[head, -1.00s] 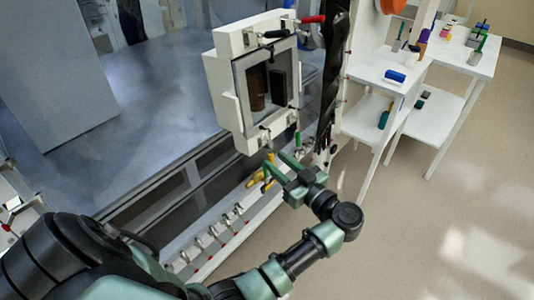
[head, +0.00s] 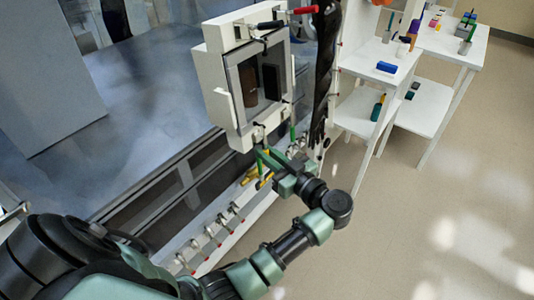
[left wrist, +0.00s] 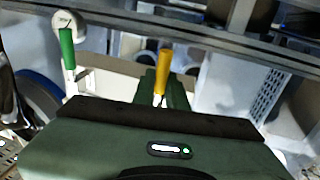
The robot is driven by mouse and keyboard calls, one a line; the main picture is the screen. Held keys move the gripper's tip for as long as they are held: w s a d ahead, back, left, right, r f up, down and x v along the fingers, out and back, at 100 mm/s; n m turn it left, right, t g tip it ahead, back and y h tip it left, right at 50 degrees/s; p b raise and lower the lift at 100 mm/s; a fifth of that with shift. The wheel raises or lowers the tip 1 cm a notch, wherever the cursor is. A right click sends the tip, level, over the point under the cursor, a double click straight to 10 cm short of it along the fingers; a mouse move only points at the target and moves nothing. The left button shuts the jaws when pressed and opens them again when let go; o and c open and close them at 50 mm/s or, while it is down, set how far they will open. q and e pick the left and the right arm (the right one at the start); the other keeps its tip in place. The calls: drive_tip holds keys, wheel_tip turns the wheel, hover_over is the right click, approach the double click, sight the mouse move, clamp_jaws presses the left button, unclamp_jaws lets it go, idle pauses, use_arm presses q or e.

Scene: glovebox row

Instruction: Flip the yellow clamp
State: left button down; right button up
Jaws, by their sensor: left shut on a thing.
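The yellow clamp's handle (left wrist: 162,70) stands upright in the middle of the left wrist view, at the dark green fingers of my left gripper (left wrist: 172,92). In the head view, my left gripper (head: 264,162) is at the lower rail, just under the white framed box. Yellow parts (head: 264,182) show right beside its fingers there. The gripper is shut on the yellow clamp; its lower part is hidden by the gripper. My right gripper is not in view.
A green handle (left wrist: 67,48) is left of the yellow one in the wrist view. The white framed box (head: 236,90) stands just above my gripper. Several small clamps (head: 221,220) line the rail. White tables (head: 440,45) stand at right; the floor beside them is clear.

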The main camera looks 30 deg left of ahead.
use_arm(q)
drive_tip(key=shift+a, duration=0.1)
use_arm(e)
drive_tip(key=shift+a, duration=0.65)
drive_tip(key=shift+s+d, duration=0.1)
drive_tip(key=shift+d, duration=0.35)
